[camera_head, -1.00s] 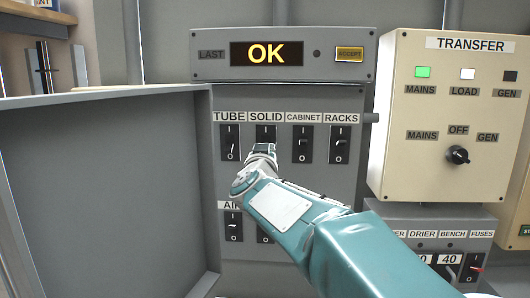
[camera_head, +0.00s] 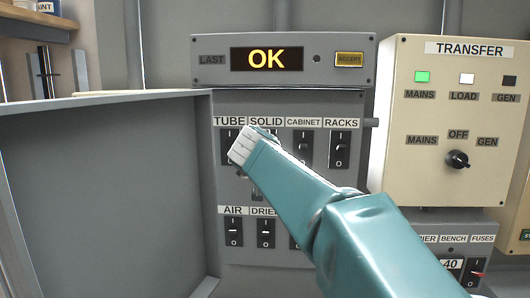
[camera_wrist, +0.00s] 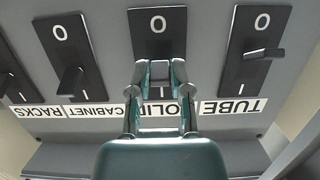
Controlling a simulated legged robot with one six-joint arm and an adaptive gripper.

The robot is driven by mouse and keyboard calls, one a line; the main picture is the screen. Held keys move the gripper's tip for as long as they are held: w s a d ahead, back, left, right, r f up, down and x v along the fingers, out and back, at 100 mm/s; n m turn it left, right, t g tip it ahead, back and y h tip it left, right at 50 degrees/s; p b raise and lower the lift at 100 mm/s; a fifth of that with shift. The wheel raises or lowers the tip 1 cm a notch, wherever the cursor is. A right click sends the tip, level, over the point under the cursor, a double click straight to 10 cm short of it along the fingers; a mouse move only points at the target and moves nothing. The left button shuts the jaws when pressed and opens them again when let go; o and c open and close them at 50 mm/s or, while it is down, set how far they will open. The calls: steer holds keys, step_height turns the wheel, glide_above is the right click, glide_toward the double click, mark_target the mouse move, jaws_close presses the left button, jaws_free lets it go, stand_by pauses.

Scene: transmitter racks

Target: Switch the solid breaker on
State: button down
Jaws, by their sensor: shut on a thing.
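The solid breaker (camera_wrist: 158,22) is a black plate marked O and I in the middle of the wrist view, which shows the panel upside down. My gripper (camera_wrist: 160,72) is shut on its small lever, one finger on each side, near the I end and the SOLID label (camera_wrist: 180,112). The fingers hide part of the lever and the plate.
The tube breaker (camera_wrist: 258,45) and the cabinet breaker (camera_wrist: 70,55) stand close on either side. The air breaker (camera_head: 233,232) and drier breaker (camera_head: 265,232) are below. An open grey door (camera_head: 110,190) stands left. The transfer box (camera_head: 455,110) juts out at right.

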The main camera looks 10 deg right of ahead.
steer(key=shift+w+r+g+y, duration=0.1)
steer(key=shift+r+g+y, duration=0.2)
steer(key=shift+g, duration=0.5)
steer(key=shift+w+r+g+y, duration=0.1)
steer(key=shift+r+g+y, duration=0.2)
steer(key=shift+g, duration=0.5)
steer(key=shift+r+g, duration=0.1)
steer(key=shift+g, duration=0.3)
steer(key=c, duration=0.6)
jaws_free()
steer(key=shift+w, duration=0.1)
steer(key=shift+o, duration=0.2)
steer(key=v, duration=1.1)
steer(key=shift+s+a, duration=0.2)
steer(key=shift+s, duration=0.2)
steer(key=shift+d+r, duration=0.1)
steer(key=shift+r, duration=0.05)
